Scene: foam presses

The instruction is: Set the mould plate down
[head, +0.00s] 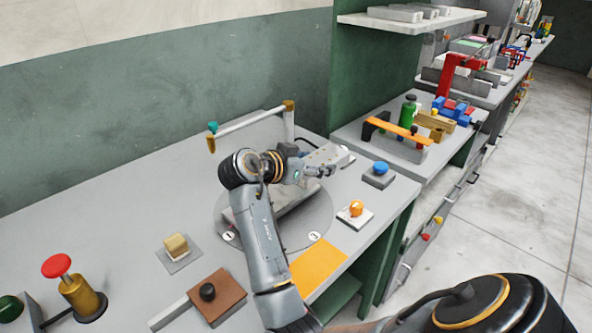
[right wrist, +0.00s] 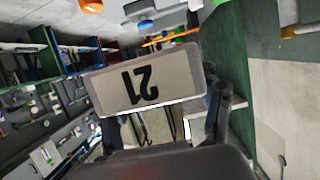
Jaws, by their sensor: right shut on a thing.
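My right gripper (head: 328,167) reaches over the round turntable (head: 321,228) on the bench. In the right wrist view it is shut on the mould plate (right wrist: 150,86), a pale grey plate marked "21" that appears upside down. The gripper fingers (right wrist: 160,125) hold the plate's near edge. In the head view the plate is small and partly hidden at the gripper's end, above the bench. I cannot tell whether it touches anything. A flat grey block lies on the turntable, partly hidden by my arm. My left gripper is not in view.
A bar frame (head: 252,121) stands behind the turntable. An orange button (head: 356,208) and a blue button (head: 381,168) are on the right. An orange patch (head: 318,264) marks the front edge. A red button (head: 56,265) and brown block (head: 217,296) are on the left.

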